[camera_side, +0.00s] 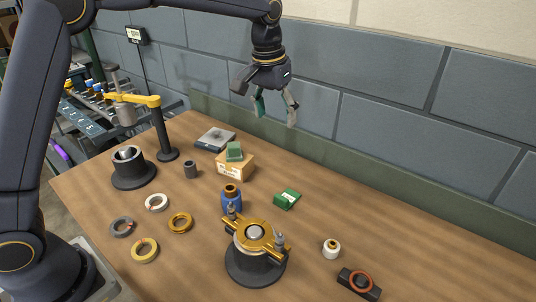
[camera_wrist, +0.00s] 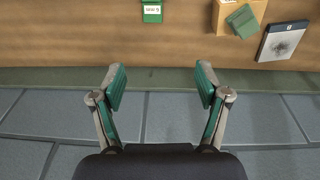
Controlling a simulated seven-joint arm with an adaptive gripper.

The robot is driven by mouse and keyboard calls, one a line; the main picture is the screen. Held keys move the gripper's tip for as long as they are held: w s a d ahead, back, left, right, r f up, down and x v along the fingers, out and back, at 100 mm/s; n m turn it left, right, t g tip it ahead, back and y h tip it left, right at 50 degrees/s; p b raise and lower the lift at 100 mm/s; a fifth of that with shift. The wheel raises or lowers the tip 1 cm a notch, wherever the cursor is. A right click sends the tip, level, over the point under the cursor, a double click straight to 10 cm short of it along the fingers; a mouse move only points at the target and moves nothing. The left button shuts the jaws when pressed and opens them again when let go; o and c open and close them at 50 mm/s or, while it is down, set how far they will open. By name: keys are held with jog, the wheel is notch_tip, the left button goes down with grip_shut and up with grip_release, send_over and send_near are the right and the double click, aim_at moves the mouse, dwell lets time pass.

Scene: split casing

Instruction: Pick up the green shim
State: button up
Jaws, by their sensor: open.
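A green block with a white label (camera_side: 287,199) lies flat on the wooden table, right of the blue bottle; it also shows at the top edge of the wrist view (camera_wrist: 152,12), partly cut off. A second green block (camera_side: 234,151) rests on top of a cardboard box, also seen in the wrist view (camera_wrist: 242,20). I cannot tell which of the two is the shim. My gripper (camera_side: 275,110) is open and empty, high above the table's back edge near the wall. Its green-padded fingers are spread wide in the wrist view (camera_wrist: 160,84).
The cardboard box (camera_side: 235,170) stands beside a grey plate (camera_side: 215,139). A blue bottle (camera_side: 231,199) and a brass-topped casing (camera_side: 255,245) stand in front. Several rings lie at left. A post with a yellow arm (camera_side: 160,130) rises at the back left. The back right table is clear.

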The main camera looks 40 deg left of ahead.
notch_tip(320, 180, down, 10)
jog(key=d+r+g, duration=0.1)
jog(key=d+g, duration=0.1)
jog(key=d, duration=0.1)
send_over(282, 197)
jog(key=shift+m, duration=0.3)
jog(key=f, duration=1)
jog(key=shift+w+a+f, duration=0.1)
jog(key=shift+w+f, duration=0.05)
jog(key=shift+w, duration=0.05)
notch_tip(282, 197, down, 6)
jog(key=shift+s+r, duration=0.15)
